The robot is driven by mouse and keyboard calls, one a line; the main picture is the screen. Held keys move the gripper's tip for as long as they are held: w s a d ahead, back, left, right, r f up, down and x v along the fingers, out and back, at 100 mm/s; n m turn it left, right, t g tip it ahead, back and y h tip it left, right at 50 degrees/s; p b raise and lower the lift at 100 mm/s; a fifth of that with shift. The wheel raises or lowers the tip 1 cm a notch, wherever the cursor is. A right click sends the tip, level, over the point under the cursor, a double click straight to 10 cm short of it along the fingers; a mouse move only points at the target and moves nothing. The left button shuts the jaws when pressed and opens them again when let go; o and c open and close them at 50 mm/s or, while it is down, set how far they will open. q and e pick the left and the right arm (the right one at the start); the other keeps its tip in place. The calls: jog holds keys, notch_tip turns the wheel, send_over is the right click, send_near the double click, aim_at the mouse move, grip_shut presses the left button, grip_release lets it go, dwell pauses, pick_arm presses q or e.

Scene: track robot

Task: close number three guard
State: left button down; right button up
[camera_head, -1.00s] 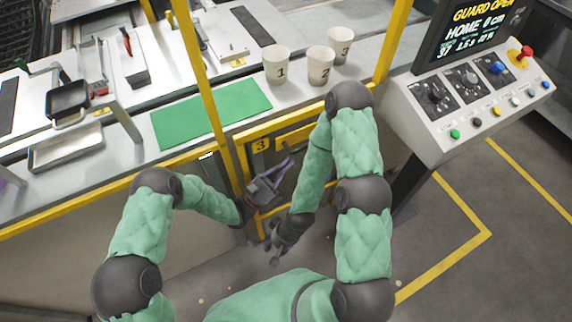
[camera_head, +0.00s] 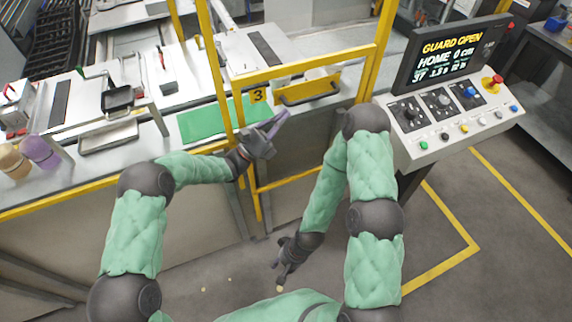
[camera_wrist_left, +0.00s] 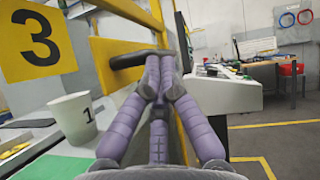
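The number three guard is a yellow-framed panel with a "3" label (camera_head: 258,97) and a yellow plate (camera_head: 322,88) carrying a dark handle (camera_head: 310,97). It stands raised above the counter edge, between yellow posts. My left gripper (camera_head: 283,116) is at the handle's left end, its purple fingers together and pointing up and right. In the left wrist view the shut fingertips (camera_wrist_left: 159,62) meet at the dark handle (camera_wrist_left: 140,60); they look against it rather than around it. My right gripper (camera_head: 283,279) hangs low above the floor, apart from the guard; its fingers are too small to judge.
The control console (camera_head: 452,118) stands at right; its screen (camera_head: 455,55) reads "GUARD OPEN". A green mat (camera_head: 205,122) lies on the counter. Floor at lower right is clear.

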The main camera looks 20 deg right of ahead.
pick_arm(q)
notch_tip(320, 180, up, 34)
jog(key=p, duration=1.6)
jog(key=shift+w, duration=0.2)
jog(key=shift+d, duration=0.1)
